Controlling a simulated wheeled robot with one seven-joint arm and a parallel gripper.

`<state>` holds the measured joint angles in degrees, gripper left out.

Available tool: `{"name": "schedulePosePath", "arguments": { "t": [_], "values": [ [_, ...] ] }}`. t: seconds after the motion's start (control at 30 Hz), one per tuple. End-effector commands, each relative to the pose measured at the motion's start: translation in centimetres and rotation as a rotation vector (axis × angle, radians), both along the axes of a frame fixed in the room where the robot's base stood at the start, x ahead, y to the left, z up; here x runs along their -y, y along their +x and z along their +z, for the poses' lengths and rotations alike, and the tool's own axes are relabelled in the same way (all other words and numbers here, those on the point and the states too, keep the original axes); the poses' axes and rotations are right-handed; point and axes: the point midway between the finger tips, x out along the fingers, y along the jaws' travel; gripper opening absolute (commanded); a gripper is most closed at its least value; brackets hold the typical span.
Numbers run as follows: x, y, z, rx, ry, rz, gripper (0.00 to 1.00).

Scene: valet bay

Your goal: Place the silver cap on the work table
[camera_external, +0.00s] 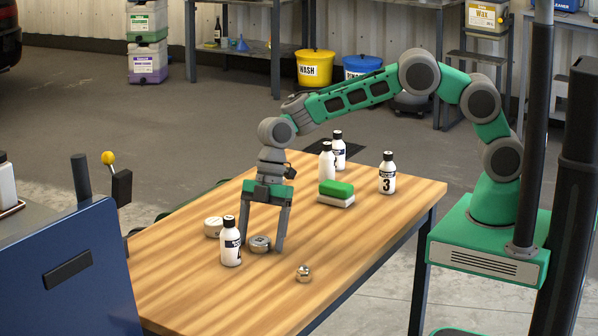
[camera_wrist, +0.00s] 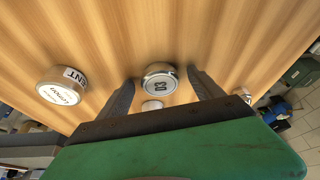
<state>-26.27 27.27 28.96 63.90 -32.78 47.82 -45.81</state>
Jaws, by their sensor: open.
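A low round silver cap (camera_external: 260,244) with dark lettering on its grey top lies on the wooden work table (camera_external: 330,245). In the wrist view the cap (camera_wrist: 160,80) shows its top and shiny rim just beyond the space between the fingers. My gripper (camera_external: 262,241) points down with its fingers spread, one on each side of the cap in the outside view. It holds nothing. The gripper's two fingers also show in the wrist view (camera_wrist: 162,88). I cannot tell whether they touch the cap.
A white bottle (camera_external: 231,243) stands close left of the cap, with a white tin (camera_external: 213,227) behind it. A small shiny metal piece (camera_external: 304,274) lies right. Farther back are a green-topped block (camera_external: 336,193) and several bottles, including one marked 3 (camera_external: 387,175). The front table area is clear.

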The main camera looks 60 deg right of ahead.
Motion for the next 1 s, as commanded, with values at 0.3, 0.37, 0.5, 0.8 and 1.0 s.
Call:
{"name": "schedulePosePath", "arguments": {
  "t": [0.3, 0.37, 0.5, 0.8, 1.0],
  "values": [
    [0.03, 0.03, 0.07, 0.001, 0.001, 0.0, 0.62],
    [0.03, 0.03, 0.08, 0.0, 0.001, -0.001, 0.57],
    [0.02, 0.03, 0.1, 0.0, 0.001, -0.001, 0.46],
    [0.03, 0.04, 0.11, 0.0, 0.001, -0.001, 0.21],
    [0.02, 0.04, 0.13, 0.001, 0.001, 0.0, 0.05]
  ]
}}
